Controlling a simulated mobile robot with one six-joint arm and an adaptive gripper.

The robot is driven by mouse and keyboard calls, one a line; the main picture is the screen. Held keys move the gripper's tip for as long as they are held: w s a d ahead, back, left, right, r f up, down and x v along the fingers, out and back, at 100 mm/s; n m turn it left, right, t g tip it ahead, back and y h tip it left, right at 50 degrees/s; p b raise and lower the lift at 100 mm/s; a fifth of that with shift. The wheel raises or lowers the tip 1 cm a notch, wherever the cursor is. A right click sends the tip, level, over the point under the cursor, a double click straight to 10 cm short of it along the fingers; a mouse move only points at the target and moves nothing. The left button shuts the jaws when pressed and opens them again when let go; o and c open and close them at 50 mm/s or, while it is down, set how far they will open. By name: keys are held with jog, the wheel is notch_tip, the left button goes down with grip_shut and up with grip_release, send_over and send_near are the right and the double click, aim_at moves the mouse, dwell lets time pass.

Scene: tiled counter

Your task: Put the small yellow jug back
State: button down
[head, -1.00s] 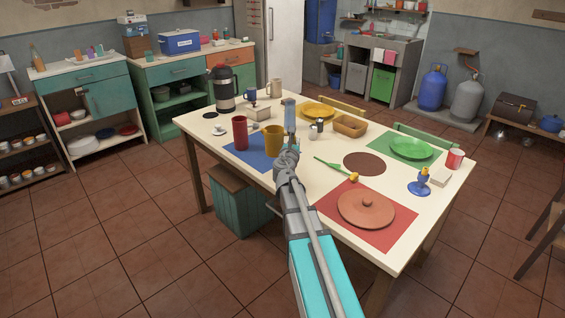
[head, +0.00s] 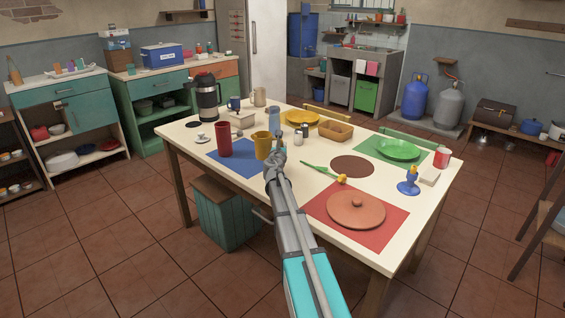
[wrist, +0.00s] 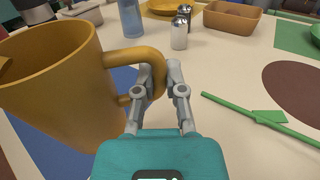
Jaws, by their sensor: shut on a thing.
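The yellow jug (head: 262,146) is at the blue mat (head: 226,162) on the table's left side. It fills the left of the wrist view (wrist: 60,85), upright or slightly tilted, with its handle towards my gripper. My gripper (wrist: 175,85) has its fingers at the handle and is shut on it. In the head view my gripper (head: 276,158) is just right of the jug. I cannot tell whether the jug's base touches the table; the gripper hides part of it in the wrist view.
A tall red cup (head: 224,138) stands left of the jug. The front left table edge is clear.

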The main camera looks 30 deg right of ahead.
jog(key=shift+w+d+f+b, duration=0.25)
jog(key=shift+w+f+b, duration=0.15)
jog(key=shift+f, duration=0.15)
jog(key=shift+w+d+f+b, duration=0.2)
jog(key=shift+w+f+b, duration=0.2)
jog(key=shift+f, duration=0.1)
jog(key=shift+w+d+f+b, duration=0.15)
jog(key=shift+w+f+b, duration=0.15)
jog(key=shift+f+b, duration=1.65)
jog(key=shift+f, duration=0.05)
jog(key=shift+f, duration=0.2)
jog(key=c, duration=0.7)
grip_release()
jog(key=shift+r, duration=0.1)
jog(key=shift+r, duration=0.2)
jog(key=v, duration=1.2)
jog(key=shift+d, duration=0.1)
